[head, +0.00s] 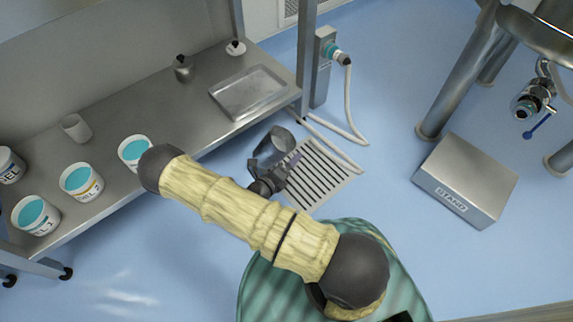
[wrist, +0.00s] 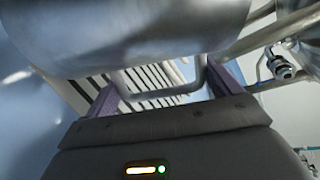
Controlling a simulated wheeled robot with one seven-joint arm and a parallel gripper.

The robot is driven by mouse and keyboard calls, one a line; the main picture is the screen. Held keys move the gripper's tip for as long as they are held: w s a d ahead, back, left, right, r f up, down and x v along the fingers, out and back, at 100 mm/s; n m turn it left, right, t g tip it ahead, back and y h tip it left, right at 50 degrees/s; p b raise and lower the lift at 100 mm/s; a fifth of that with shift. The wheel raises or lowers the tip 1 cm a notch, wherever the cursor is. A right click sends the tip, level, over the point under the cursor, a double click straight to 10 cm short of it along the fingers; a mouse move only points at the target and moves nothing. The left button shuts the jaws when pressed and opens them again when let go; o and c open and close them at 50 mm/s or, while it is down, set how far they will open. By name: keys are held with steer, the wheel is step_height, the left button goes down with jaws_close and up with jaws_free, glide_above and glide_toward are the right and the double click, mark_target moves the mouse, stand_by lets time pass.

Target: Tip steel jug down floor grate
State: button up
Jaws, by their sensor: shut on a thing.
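A large, smooth steel jug (wrist: 130,32) fills the top of the wrist view. Its bent metal handle (wrist: 163,90) passes between the purple fingers of my gripper (wrist: 166,82), which is shut on it. In the head view my gripper (head: 288,164) is beside the floor grate (head: 322,178), at its upper left edge. The slatted grate (wrist: 150,78) also shows behind the handle in the wrist view.
A steel bench (head: 160,110) at left carries teal-filled tubs (head: 82,182), a cup (head: 77,128) and a shallow tray (head: 249,92). A white hose (head: 352,112) runs down near the grate. A steel step box (head: 466,180) stands right, with clear blue floor between.

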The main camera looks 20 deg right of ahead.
mark_target(278, 163)
steer(key=shift+d+f, duration=0.1)
steer(key=shift+f, duration=0.2)
steer(key=shift+w+a+f+m+y+b, duration=0.1)
steer(key=shift+a+f+m+y+b, duration=0.1)
steer(key=shift+f+m+y+b, duration=0.35)
steer(key=shift+w+a+f+m+y+b, duration=0.15)
steer(key=shift+a+f+m+y+b, duration=0.1)
steer(key=shift+f+b, duration=0.45)
steer(key=shift+w+a+f+m+y+b, duration=0.1)
steer(key=shift+a+f+m+y+b, duration=0.15)
steer(key=shift+f+m+b, duration=0.35)
steer(key=shift+w+a+r+m+t+y, duration=0.15)
steer(key=shift+a+r+m+t+y, duration=0.1)
steer(key=shift+r+m+y, duration=0.25)
steer(key=shift+w+a+r+m+t+y, duration=0.1)
steer(key=shift+a+r+m+t+y, duration=0.15)
steer(key=shift+y, duration=0.4)
steer(key=shift+w+a+r+m+t+y+p, duration=0.15)
steer(key=shift+r+m+y+p, duration=0.3)
steer(key=shift+p, duration=0.55)
steer(key=shift+s+a+r+m+t+y+p, duration=0.15)
steer(key=shift+r+m+y+p, duration=0.3)
steer(key=shift+p, duration=0.5)
steer(key=shift+w+r+m+t+y+p, duration=0.1)
steer(key=shift+r+m+t+y+p, duration=0.1)
steer(key=shift+r+m+y+p, duration=0.5)
steer(key=shift+r+m+t+y+p, duration=0.1)
steer(key=shift+m+t+y+p, duration=0.25)
steer(key=shift+p, duration=0.7)
